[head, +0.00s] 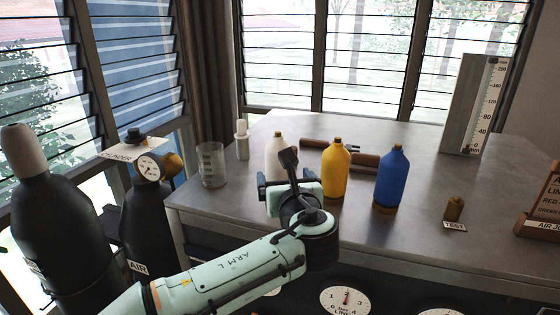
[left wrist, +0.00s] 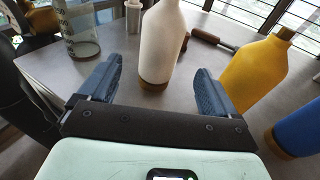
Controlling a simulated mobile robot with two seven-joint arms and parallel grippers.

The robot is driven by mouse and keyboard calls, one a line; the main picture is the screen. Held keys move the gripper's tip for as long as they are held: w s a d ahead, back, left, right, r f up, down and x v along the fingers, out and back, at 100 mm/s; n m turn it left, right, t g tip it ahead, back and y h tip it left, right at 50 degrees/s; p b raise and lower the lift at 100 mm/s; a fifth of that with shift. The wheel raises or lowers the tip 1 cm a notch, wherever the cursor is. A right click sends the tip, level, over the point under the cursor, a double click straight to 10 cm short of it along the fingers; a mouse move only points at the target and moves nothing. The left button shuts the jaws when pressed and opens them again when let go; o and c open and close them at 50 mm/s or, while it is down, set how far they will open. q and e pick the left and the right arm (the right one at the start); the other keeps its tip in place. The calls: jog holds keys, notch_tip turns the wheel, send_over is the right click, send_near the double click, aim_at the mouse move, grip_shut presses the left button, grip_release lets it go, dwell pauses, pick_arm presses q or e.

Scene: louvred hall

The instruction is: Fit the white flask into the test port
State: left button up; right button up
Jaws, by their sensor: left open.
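The white flask (head: 279,156) stands upright on the grey bench, partly hidden behind my left gripper in the head view. In the left wrist view the white flask (left wrist: 161,42) stands just beyond the open fingers, roughly centred between them, on a brown base. My left gripper (left wrist: 154,90) is open and empty; in the head view it (head: 285,180) is at the bench's front edge. The test port (head: 454,208) is a short brass-coloured fitting behind a TEST label at the right of the bench. My right gripper is in neither view.
A yellow flask (head: 335,172) and a blue flask (head: 391,178) stand right of the white one. A glass beaker (head: 212,165) and a small white bottle (head: 241,140) stand left. Wooden-handled tools (head: 366,160) lie behind. The bench (head: 425,170) is clear between the blue flask and the port.

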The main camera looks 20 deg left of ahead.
aim_at(279, 146)
pick_arm(q)
jog(key=x, duration=0.9)
jog(key=shift+c, duration=0.3)
grip_shut()
jog(key=shift+r, duration=2.5)
